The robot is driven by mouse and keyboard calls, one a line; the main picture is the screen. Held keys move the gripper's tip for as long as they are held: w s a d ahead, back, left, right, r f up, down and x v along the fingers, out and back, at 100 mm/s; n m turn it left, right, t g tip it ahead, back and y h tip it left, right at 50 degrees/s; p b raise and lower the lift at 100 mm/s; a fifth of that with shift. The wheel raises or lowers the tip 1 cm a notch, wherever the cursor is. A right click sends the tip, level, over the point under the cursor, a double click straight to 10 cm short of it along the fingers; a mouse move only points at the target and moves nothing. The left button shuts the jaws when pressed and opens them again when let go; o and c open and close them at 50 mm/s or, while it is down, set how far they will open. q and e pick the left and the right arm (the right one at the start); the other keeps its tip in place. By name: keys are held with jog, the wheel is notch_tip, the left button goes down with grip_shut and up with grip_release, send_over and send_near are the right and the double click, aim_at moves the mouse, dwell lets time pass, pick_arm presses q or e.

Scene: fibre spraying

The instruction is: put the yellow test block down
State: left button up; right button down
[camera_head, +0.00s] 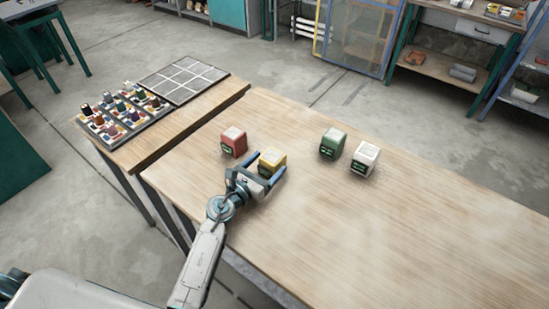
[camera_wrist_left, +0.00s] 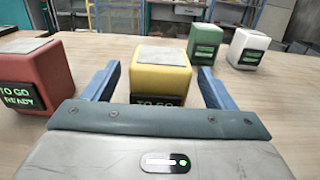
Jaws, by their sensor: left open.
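The yellow test block (camera_head: 271,159) stands upright on the wooden table (camera_head: 400,230), near its left part. In the left wrist view the yellow block (camera_wrist_left: 160,75) sits between the two blue fingers, with a gap on each side. Its front label is partly hidden by the gripper body. My left gripper (camera_head: 263,174) is open around the block, and it also shows in the left wrist view (camera_wrist_left: 158,90). My right gripper is in neither view.
A red block (camera_head: 233,143) stands just left of the yellow one. A green block (camera_head: 332,144) and a white block (camera_head: 365,158) stand to the right. A side table holds a rack of small coloured items (camera_head: 124,110) and a gridded tray (camera_head: 185,79). The table's right part is clear.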

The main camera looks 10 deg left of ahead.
pick_arm(q)
jog(key=b+v, duration=0.1)
jog(key=v, duration=0.5)
jog(key=shift+f, duration=0.1)
jog(key=shift+s+a, duration=0.15)
jog(key=shift+s, duration=0.25)
dwell(0.9)
